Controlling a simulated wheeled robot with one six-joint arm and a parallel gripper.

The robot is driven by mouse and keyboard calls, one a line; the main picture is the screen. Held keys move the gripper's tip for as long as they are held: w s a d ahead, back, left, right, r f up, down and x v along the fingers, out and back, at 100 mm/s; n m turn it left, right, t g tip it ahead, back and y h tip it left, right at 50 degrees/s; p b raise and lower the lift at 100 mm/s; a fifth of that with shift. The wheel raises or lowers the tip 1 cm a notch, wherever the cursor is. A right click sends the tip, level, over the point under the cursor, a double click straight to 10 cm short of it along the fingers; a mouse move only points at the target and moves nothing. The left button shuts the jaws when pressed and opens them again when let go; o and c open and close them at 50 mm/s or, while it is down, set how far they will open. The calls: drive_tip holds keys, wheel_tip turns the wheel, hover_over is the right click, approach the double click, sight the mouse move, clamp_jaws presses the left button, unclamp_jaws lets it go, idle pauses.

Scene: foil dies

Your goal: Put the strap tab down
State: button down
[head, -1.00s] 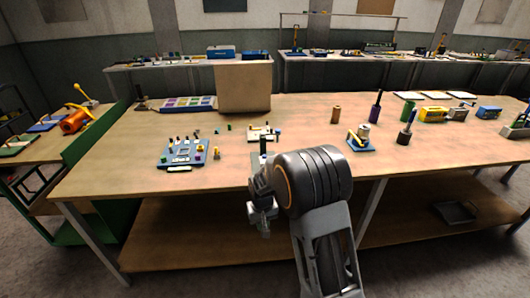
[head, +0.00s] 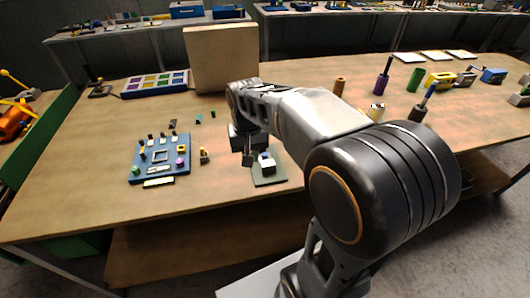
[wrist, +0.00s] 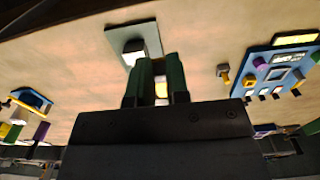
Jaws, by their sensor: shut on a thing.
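The fingers hide most of the tab. The plate (wrist: 150,32) and its white-topped block (wrist: 133,47) lie just beyond the fingertips. I cannot tell whether the tab touches anything below.
A blue board (head: 160,168) with small parts lies left of my gripper, with a small yellow-and-dark piece (head: 204,156) between them. A tan box panel (head: 221,57) stands behind. Bottles and tools, including a purple one (head: 382,83), stand at the right. The bench's front left is bare.

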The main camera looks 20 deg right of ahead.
drive_tip(key=w+d+f, duration=0.3)
drive_tip(key=w+d, duration=0.1)
drive_tip(key=d, duration=0.2)
drive_tip(key=p, duration=0.1)
hover_over(269, 165)
drive_tip(key=f, duration=0.5)
drive_tip(key=shift+a+f, duration=0.1)
drive_tip(key=shift+a, duration=0.1)
drive_tip(key=f, duration=0.3)
drive_tip(key=shift+w+d, duration=0.1)
drive_tip(key=shift+d, duration=0.1)
drive_tip(key=shift+f, duration=0.3)
drive_tip(key=shift+f, duration=0.15)
drive_tip(key=c, duration=1.1)
unclamp_jaws()
